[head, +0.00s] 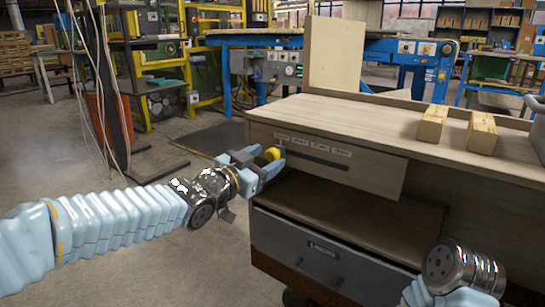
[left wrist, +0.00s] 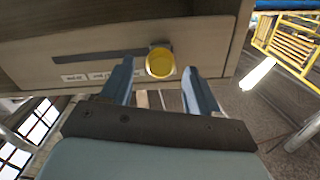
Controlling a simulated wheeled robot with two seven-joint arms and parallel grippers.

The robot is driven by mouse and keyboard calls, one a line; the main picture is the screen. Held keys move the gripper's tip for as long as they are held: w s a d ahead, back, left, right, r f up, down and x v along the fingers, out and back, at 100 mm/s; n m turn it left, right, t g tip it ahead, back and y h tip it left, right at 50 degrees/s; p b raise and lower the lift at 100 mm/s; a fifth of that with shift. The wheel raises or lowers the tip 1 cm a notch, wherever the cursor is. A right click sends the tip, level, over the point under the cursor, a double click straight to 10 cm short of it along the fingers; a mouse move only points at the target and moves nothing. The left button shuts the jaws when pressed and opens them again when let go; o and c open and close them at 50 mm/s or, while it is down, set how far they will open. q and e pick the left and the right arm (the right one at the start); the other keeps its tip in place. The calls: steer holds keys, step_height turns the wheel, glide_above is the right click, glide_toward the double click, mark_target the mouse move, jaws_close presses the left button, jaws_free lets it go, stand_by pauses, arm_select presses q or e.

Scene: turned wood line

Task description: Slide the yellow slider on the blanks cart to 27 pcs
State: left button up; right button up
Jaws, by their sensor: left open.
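The yellow slider (head: 272,153) is a round knob at the left end of a dark horizontal slot (head: 325,161) in the front panel of the wooden blanks cart (head: 400,120). Several small white labels (head: 320,146) run above the slot; their print is too small to read. My left gripper (head: 262,165) is open at the knob. In the left wrist view, which is turned over, the slider (left wrist: 160,62) shows between the two spread fingers of the gripper (left wrist: 158,76), with a gap on each side. My right gripper is out of view; only my right wrist shows at lower right.
Two light wood blocks (head: 432,123) and an upright board (head: 335,55) stand on the cart top. A grey drawer (head: 315,255) is below an open shelf. A dark rack with hanging cables (head: 100,80) stands at left. Bare floor lies left of the cart.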

mark_target(270, 156)
arm_select(q)
steer(key=shift+x, duration=1.8)
jaws_close()
